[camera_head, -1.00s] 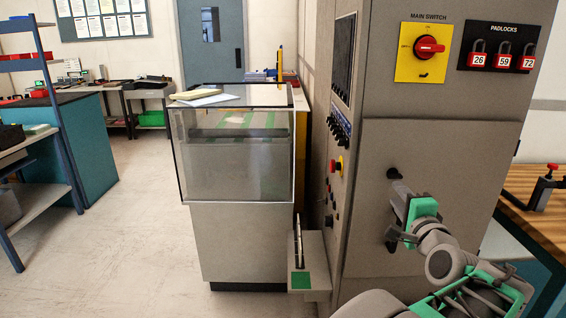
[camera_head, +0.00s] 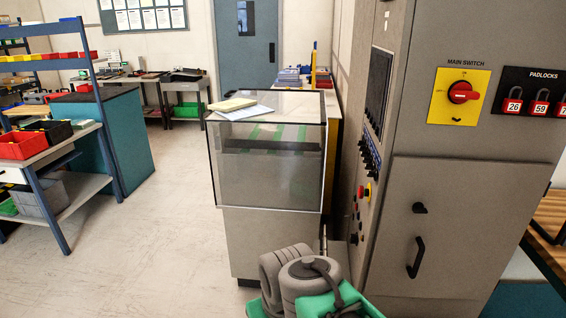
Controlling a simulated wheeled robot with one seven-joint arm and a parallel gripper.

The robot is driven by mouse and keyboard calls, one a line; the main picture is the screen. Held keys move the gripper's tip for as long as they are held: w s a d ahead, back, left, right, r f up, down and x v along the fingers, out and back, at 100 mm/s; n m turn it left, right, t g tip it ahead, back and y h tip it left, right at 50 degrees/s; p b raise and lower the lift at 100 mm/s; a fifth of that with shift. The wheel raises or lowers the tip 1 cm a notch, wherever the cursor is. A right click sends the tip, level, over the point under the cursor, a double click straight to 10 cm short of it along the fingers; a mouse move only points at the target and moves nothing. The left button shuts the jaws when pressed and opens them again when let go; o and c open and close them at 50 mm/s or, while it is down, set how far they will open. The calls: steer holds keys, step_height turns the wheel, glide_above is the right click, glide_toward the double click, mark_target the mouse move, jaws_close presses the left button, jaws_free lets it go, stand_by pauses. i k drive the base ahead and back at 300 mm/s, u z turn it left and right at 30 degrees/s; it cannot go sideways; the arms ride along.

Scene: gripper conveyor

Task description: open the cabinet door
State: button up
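The grey cabinet (camera_head: 425,60) stands at the right. Its door (camera_head: 480,220) is the lower front panel and looks flush with the cabinet front. The door has a black bar handle (camera_head: 415,258) and a black knob (camera_head: 419,208) above it; nothing touches either. Part of my own arm, grey and green, shows at the bottom centre, to the left of the door. My gripper is not visible in this view.
A glass-topped case (camera_head: 267,165) stands left of the cabinet. The main switch (camera_head: 459,96) and padlocks (camera_head: 540,105) are above the door. A shelf with bins (camera_head: 22,145) is at far left. The floor (camera_head: 165,235) between is clear.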

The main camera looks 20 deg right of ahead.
mark_target(480, 211)
steer(key=u, duration=1)
steer(key=i, duration=0.55)
steer(key=z, duration=2.05)
